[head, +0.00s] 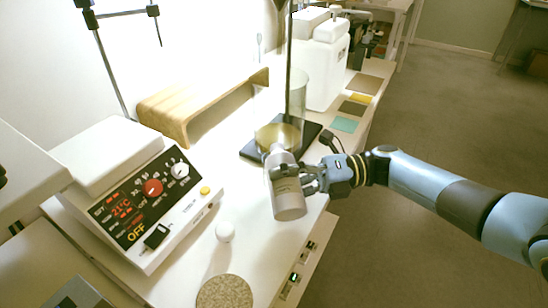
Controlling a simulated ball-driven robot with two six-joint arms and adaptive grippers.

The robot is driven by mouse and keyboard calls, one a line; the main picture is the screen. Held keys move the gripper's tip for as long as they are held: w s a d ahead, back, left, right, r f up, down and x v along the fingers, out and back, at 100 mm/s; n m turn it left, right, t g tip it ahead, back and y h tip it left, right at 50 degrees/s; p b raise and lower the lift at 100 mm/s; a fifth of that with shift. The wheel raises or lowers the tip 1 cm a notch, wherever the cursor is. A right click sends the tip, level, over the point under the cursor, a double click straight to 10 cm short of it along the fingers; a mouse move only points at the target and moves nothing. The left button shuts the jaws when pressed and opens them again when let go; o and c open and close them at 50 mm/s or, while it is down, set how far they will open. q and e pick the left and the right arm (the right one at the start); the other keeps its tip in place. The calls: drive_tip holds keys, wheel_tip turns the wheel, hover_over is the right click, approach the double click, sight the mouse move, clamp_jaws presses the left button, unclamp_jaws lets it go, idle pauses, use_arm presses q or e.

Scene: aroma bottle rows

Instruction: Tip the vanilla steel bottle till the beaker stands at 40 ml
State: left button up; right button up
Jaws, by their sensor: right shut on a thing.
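A pale grey steel bottle (288,203) is in my right gripper (304,182), which is shut around its body above the bench. The bottle is tilted, with its narrower neck pointing away towards a clear glass beaker (298,92). The neck overlaps the beaker's lower part in the picture; I cannot tell whether its mouth is over the rim. Yellowish liquid (282,133) shows low in the beaker, partly hidden by the bottle. No graduation marks or bottle lettering can be read, and no pouring stream is clear. My left gripper is out of view.
The beaker stands on a dark stand base (311,133) with an upright rod. A control unit (150,205) is at left, a wooden riser (190,105) behind. White containers (322,65) and coloured mats (344,124) are beyond.

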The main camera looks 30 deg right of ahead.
drive_tip(key=shift+w+r+m+p, duration=0.15)
drive_tip(key=shift+r+m+p, duration=0.3)
drive_tip(key=shift+p, duration=0.8)
idle(2.2)
drive_tip(key=shift+f, duration=0.15)
drive_tip(key=shift+f+n+b, duration=0.65)
drive_tip(key=shift+n, duration=0.1)
drive_tip(key=shift+f+n, duration=0.2)
drive_tip(key=shift+n, duration=0.3)
drive_tip(key=shift+r, duration=0.1)
drive_tip(key=shift+w+d+r+n, duration=0.15)
drive_tip(key=shift+r+n, duration=0.4)
drive_tip(key=shift+n, duration=0.55)
drive_tip(key=n, duration=0.1)
drive_tip(key=r+n, duration=0.1)
drive_tip(key=n, duration=0.1)
drive_tip(key=shift+w+d+r+t, duration=0.15)
drive_tip(key=shift+w+r+t, duration=0.15)
drive_tip(key=shift+w, duration=0.1)
